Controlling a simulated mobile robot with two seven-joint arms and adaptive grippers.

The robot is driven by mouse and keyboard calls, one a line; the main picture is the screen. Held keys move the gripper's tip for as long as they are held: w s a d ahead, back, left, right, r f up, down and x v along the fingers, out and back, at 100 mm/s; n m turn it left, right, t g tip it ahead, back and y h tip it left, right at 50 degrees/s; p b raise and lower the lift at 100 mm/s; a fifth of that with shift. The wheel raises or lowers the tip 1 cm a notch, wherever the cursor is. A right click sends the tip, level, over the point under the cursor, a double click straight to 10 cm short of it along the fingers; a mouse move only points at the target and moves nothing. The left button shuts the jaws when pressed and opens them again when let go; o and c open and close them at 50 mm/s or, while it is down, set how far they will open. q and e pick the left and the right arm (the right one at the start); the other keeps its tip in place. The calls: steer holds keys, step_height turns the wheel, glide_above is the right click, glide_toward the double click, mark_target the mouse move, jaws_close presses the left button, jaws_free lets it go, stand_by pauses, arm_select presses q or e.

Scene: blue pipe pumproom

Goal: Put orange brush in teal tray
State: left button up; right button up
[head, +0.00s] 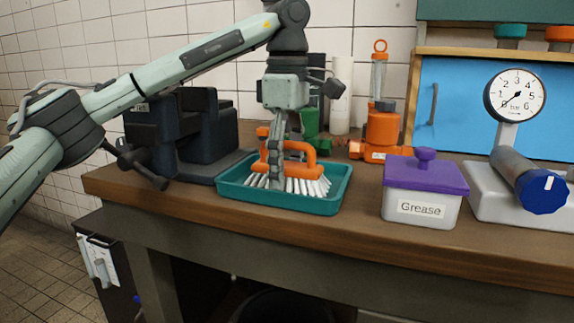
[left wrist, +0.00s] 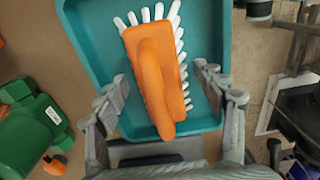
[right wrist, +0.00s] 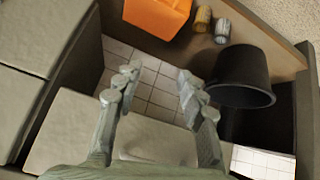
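The orange brush (head: 305,152) sits in the teal tray (head: 318,206) on the bench, white bristles down and handle up. In the left wrist view the brush (left wrist: 150,75) lies within the walls of the tray (left wrist: 92,45). My left gripper (head: 277,165) points down over the tray at the brush. In the left wrist view its fingers (left wrist: 163,88) are spread, one on each side of the brush, with gaps between. My right gripper (right wrist: 155,88) is open and empty, away from the tray, and is not in the head view.
A grease box with a purple lid (head: 424,178) stands right of the tray. A dark vise (head: 205,135) is left. Green (head: 310,122) and orange bottles (head: 382,130) stand behind. A gauge (head: 515,95) is at the right. A black bucket (right wrist: 240,78) shows near my right gripper.

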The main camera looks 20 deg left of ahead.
stand_by(0.3)
arm_select(q)
steer(key=shift+r, duration=0.3)
step_height(320, 180, up, 6)
steer(key=shift+r+p, duration=0.1)
steer(key=shift+p, duration=0.8)
step_height(320, 180, up, 4)
steer(key=shift+r+p, duration=0.25)
steer(key=shift+p, duration=0.55)
steer(key=shift+r, duration=0.5)
arm_select(e)
steer(key=s+d+f+m+g+h, duration=0.1)
steer(key=s+d+f+g+h, duration=0.1)
steer(key=s+d+f+g, duration=0.3)
step_height(320, 180, down, 2)
steer(key=shift+s+d+f, duration=0.1)
steer(key=shift+s+d, duration=0.65)
steer(key=shift+s, duration=0.35)
